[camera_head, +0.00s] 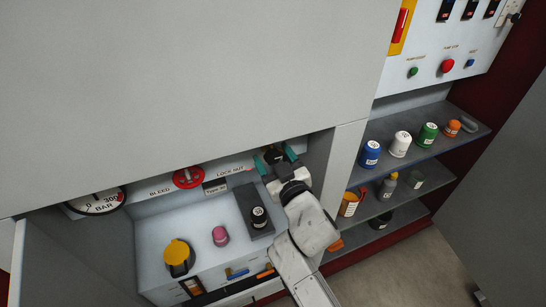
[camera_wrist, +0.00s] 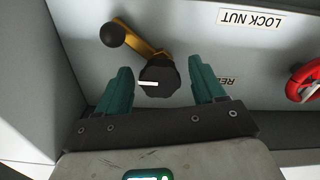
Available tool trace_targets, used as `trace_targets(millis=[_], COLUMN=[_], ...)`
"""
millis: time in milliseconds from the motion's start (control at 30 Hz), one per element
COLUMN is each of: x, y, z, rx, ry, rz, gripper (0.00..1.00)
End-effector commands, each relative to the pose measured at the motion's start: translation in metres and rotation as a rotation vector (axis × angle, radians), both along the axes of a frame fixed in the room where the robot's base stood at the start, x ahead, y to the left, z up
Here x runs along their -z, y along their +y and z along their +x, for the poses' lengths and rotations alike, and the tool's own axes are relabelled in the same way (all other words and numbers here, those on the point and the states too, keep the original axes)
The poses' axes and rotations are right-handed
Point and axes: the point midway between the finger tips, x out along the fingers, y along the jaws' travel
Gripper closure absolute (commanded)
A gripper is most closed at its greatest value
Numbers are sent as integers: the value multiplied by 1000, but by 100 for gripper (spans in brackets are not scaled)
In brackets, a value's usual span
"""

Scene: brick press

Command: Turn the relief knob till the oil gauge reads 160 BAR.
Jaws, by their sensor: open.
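The relief knob (camera_wrist: 160,78) is black and lobed, with a white pointer mark, and shows between my fingertips in the wrist view. My gripper (camera_wrist: 160,85) has teal fingers, open, one on each side of the knob with slim gaps in the picture. In the head view my gripper (camera_head: 276,160) reaches into the cabinet recess, and the dark knob shows there between the fingers. A yellow lever (camera_wrist: 143,46) with a black ball end sits just behind the knob. The oil gauge (camera_head: 97,201) is at left, its top cut off by the cabinet edge; "300 BAR" shows, but I cannot read its needle.
A red handwheel (camera_head: 188,178) is left of my gripper, also at right in the wrist view (camera_wrist: 304,82). Below it, a shelf holds a yellow-capped jar (camera_head: 178,256), a pink object (camera_head: 220,236) and a black-capped bottle (camera_head: 259,217). Side shelves (camera_head: 408,148) hold several bottles.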

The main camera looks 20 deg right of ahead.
Motion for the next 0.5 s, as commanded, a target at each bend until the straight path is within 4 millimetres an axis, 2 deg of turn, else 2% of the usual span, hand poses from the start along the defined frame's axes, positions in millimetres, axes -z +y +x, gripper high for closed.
trace_targets(millis=[167,500], x=[3,4], y=[0,0], z=[-24,-85], rx=[-2,-1], ry=[1,3], rz=[0,0], gripper=[31,31])
